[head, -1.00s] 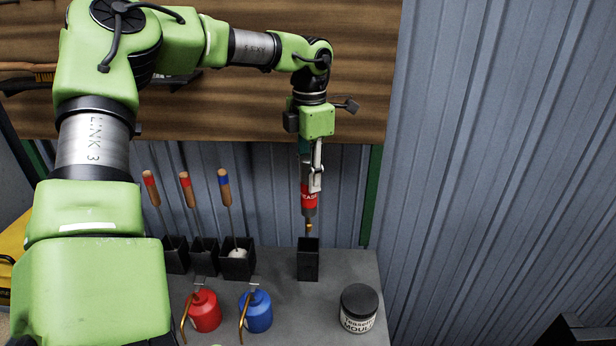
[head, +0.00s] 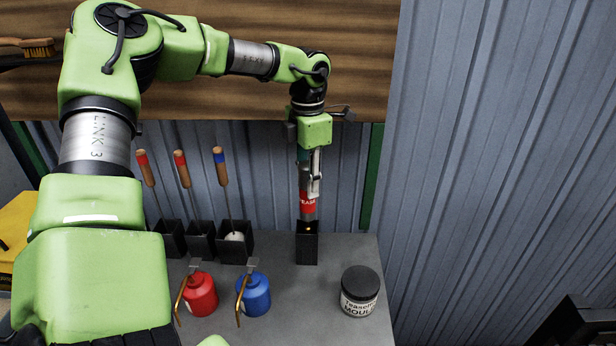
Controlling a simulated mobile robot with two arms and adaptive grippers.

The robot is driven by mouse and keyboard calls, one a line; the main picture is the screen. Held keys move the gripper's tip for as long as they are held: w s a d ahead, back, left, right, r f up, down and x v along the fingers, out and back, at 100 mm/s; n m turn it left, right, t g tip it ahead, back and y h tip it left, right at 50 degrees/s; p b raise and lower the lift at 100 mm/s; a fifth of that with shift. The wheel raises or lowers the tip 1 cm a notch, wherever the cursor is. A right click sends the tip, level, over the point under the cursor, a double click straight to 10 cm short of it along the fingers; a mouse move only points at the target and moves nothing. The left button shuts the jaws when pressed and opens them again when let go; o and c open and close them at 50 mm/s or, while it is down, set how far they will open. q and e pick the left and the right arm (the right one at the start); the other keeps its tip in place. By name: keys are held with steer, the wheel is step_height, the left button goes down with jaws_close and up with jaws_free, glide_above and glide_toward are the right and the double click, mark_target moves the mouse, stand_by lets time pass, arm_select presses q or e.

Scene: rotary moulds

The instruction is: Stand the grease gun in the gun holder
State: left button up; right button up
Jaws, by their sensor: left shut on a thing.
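The grease gun (head: 307,205) has a red label and a grey lower end, and it hangs upright with its tip pointing down. My left gripper (head: 309,186) is shut on its upper part. The gun holder (head: 306,252) is a narrow black box standing on the grey table. The gun's lower tip is at the mouth of the holder, and a brassy bit shows at its opening. I cannot tell how deep the tip is. My right gripper is not in view.
Several black boxes (head: 201,246) with wooden-handled tools stand left of the holder. A red oil can (head: 200,295) and a blue oil can (head: 256,297) stand in front. A black-lidded jar (head: 360,292) stands front right. The corrugated wall (head: 480,180) closes the right side.

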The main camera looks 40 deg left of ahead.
mark_target(308, 209)
arm_select(q)
steer(key=shift+f+b, duration=0.7)
steer(key=shift+f, duration=1.05)
steer(key=shift+f+b, duration=2.1)
steer(key=shift+f, duration=0.15)
steer(key=o, duration=1.2)
step_height(308, 209, up, 12)
steer(key=shift+r, duration=0.1)
